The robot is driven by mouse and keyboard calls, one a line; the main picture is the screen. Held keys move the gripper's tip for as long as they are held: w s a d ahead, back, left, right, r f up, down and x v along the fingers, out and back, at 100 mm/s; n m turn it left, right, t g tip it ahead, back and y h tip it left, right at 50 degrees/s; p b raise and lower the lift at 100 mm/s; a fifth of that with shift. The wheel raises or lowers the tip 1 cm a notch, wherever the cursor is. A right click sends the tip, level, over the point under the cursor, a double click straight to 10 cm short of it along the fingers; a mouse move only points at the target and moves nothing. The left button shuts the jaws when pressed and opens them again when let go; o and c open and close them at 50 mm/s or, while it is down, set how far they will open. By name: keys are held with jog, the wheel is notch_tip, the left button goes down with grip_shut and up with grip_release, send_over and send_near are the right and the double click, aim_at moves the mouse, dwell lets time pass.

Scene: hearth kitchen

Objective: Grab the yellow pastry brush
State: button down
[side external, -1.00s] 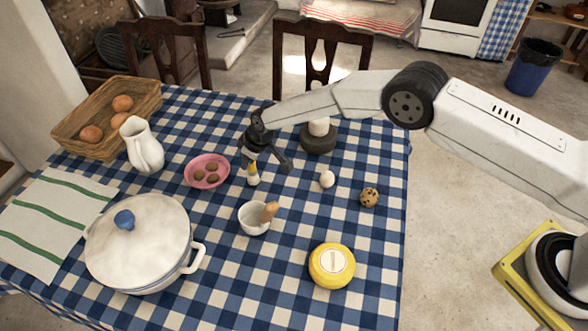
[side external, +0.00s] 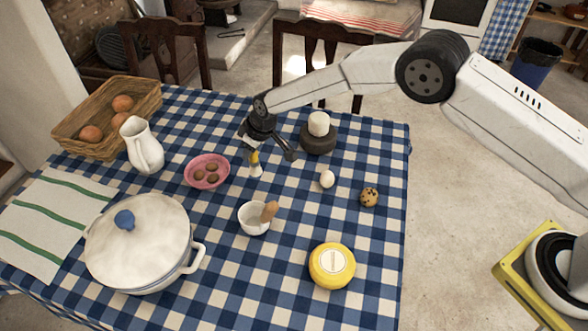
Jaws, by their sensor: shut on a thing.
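The yellow pastry brush (side external: 255,160) hangs below my gripper (side external: 255,149), with its pale bristle end pointing down. My gripper is shut on the brush's upper part, and the dark fingers hide some of it. The brush looks to be held a little above the blue and white checked tablecloth (side external: 300,215), to the right of the pink dish.
A pink dish (side external: 192,180) with several brown pieces is left of the brush. A white mortar (side external: 250,220) with a pestle (side external: 269,211), an egg (side external: 327,179), a speckled cookie (side external: 369,197), a yellow tin (side external: 322,275) and a dark weight-like stand (side external: 318,143) are nearby.

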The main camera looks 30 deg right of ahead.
jog(key=s+d+r, duration=0.4)
jog(key=s+r, duration=0.4)
jog(key=s, duration=0.4)
jog(key=shift+d+r, duration=0.15)
jog(key=shift+r, duration=0.1)
dwell(0.5)
